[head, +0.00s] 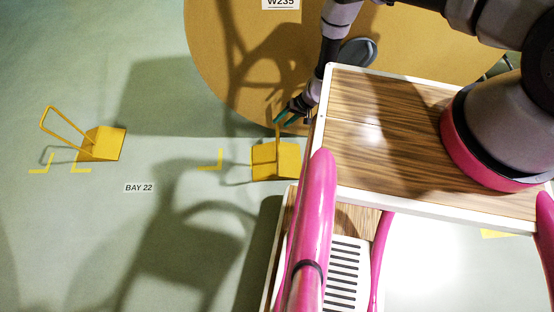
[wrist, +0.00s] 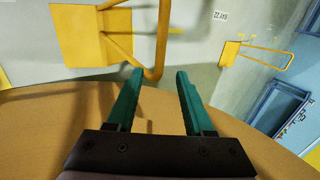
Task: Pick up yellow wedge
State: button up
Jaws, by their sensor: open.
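A yellow wedge (head: 275,161) with a bent-tube handle lies on the floor beside the big brown kraft roll (head: 215,70). It also shows in the wrist view (wrist: 85,35), at upper left, with its handle loop (wrist: 158,60) reaching towards my fingertips. My gripper (head: 282,117) is open and empty, with teal fingers, at the handle's end in the head view. In the wrist view the end of the handle appears between the fingertips (wrist: 160,72); I cannot tell whether it touches them. A second yellow wedge (head: 105,141) with a similar handle lies farther left.
The kraft roll's brown face fills the lower wrist view, close beneath my fingers. Yellow corner marks (head: 211,160) and a BAY 22 label (head: 139,188) are on the green floor. The floor between the wedges is clear. A blue-framed object (wrist: 280,105) stands at right.

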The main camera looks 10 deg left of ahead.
jog(key=shift+x, duration=1.5)
jog(key=shift+d, duration=0.1)
grip_shut()
